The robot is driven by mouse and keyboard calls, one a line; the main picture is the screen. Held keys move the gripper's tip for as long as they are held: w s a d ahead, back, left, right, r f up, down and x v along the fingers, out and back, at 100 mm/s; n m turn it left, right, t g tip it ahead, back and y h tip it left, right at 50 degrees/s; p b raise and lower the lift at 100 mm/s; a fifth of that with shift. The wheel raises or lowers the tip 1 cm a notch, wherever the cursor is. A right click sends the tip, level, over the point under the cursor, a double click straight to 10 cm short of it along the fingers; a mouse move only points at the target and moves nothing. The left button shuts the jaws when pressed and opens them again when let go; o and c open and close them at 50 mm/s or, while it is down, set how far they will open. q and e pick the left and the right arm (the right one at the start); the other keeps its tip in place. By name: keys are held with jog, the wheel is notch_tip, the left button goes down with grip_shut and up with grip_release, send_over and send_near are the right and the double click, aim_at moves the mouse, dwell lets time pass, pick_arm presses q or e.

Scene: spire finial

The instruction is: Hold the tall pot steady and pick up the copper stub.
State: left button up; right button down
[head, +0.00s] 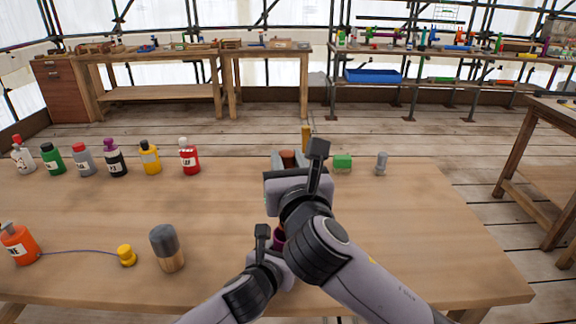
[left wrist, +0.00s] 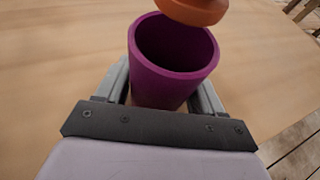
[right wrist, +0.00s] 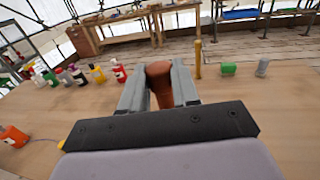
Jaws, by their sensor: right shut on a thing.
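The tall pot is a purple, open-topped cup (left wrist: 165,85), upright in the left wrist view; a bit of it (head: 279,238) shows in the head view behind my arms. My left gripper (left wrist: 163,85) has a finger on each side of the pot, close against its wall. The copper stub (right wrist: 160,84) is reddish brown and sits between the fingers of my right gripper (right wrist: 158,88), which is shut on it. The stub's round end (left wrist: 193,10) shows above the pot's far rim in the left wrist view, clear of the table. The pot's base is hidden.
A grey-topped wooden cylinder (head: 167,248), a yellow cap (head: 126,255) and an orange bottle (head: 20,245) stand at the left front of the table. Several bottles line the back left. A green block (head: 342,162) and grey piece (head: 381,163) stand behind right. The table's right side is clear.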

pick_arm(q)
jog(key=o, duration=0.3)
